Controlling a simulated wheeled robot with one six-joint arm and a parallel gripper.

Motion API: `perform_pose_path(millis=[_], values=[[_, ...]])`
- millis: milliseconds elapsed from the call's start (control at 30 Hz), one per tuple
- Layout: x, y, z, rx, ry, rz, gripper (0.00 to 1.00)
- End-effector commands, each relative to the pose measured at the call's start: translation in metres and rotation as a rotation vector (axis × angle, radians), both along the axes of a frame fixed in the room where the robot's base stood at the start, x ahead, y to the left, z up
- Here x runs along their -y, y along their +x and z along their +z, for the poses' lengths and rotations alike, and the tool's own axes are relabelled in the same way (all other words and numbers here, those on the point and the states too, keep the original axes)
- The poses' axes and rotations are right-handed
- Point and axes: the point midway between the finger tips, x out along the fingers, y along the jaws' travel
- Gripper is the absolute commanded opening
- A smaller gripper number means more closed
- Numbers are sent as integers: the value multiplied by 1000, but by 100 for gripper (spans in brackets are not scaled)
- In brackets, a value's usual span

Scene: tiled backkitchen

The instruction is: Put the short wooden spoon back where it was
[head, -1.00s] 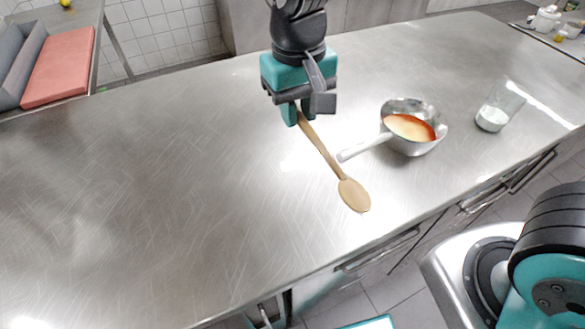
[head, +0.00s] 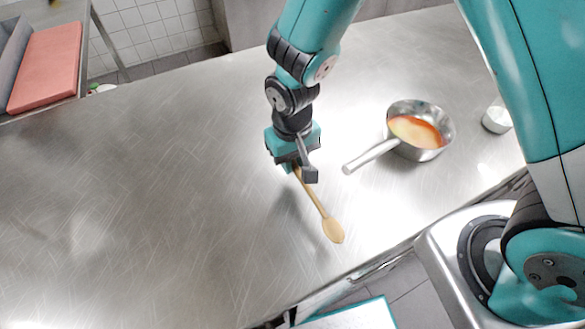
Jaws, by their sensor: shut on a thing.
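The short wooden spoon (head: 319,212) is held by the end of its handle in my gripper (head: 298,172). My gripper is shut on it and points down over the steel counter (head: 150,200). The spoon's bowl points toward the counter's front edge, down and to the right in the head view. A faint shadow lies to the left of the spoon; I cannot tell whether the spoon touches the counter. The gripper hides the top of the handle.
A steel saucepan (head: 444,127) with orange-red contents stands right of the gripper, its handle pointing toward the spoon. The counter's left side is clear. A red board (head: 45,68) lies at the back left.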

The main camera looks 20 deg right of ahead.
Motion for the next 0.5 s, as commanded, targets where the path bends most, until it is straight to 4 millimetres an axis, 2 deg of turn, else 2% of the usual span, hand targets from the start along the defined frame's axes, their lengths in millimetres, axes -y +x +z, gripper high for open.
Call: perform_pose_path(millis=[300, 500], values=[[-1, -1, -37, -3, -2, 2, 1], [-1, 0, -43, 2, 1, 2, 1]])
